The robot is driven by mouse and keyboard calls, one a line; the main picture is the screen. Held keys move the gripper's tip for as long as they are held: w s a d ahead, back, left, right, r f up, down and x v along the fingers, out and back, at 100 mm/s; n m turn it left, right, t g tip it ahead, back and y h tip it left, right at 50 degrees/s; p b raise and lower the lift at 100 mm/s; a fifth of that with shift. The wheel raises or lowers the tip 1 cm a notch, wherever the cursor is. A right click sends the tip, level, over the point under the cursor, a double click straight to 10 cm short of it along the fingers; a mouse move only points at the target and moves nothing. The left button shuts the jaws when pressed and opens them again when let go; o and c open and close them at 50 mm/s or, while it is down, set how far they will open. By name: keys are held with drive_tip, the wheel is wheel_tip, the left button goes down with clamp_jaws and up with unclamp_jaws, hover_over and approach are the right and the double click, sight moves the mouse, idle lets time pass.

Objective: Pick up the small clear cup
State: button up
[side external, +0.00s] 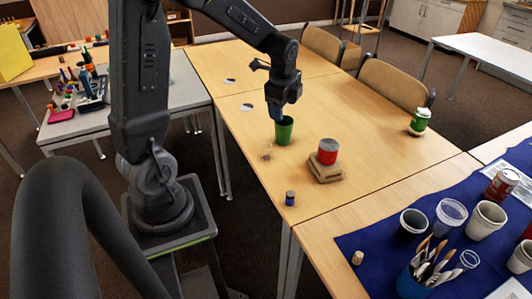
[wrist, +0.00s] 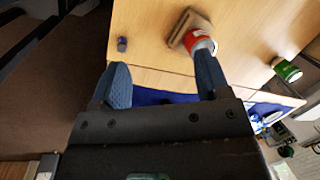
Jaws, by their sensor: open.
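I cannot make out the clear cup in the wrist view.
A red can (side external: 327,151) stands on stacked wooden blocks (side external: 325,170). A small blue jar (side external: 290,198) is near the table's front edge. A green can (side external: 419,121) stands farther right. Cups and a brush holder crowd the blue cloth (side external: 378,250). The table's middle right is clear.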

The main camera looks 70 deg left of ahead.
drive_tip(key=a+f+m+g, duration=0.2)
drive_tip(key=a+f+m, duration=0.3)
drive_tip(key=a+f, duration=0.5)
hover_over(266, 152)
drive_tip(key=f, duration=0.5)
drive_tip(key=w+a+f, duration=0.1)
drive_tip(key=f, duration=0.2)
drive_tip(key=shift+f, duration=0.25)
drive_tip(key=shift+s+a+f, duration=0.1)
drive_tip(key=shift+a+f, duration=0.05)
drive_tip(key=shift+f, duration=1.3)
drive_tip(key=shift+s+a+f, duration=0.1)
drive_tip(key=shift+a+f, duration=0.05)
drive_tip(key=shift+f, duration=1.3)
drive_tip(key=shift+c, duration=0.2)
drive_tip(key=c, duration=0.9)
drive_tip(key=shift+r, duration=0.15)
drive_tip(key=shift+c, duration=0.2)
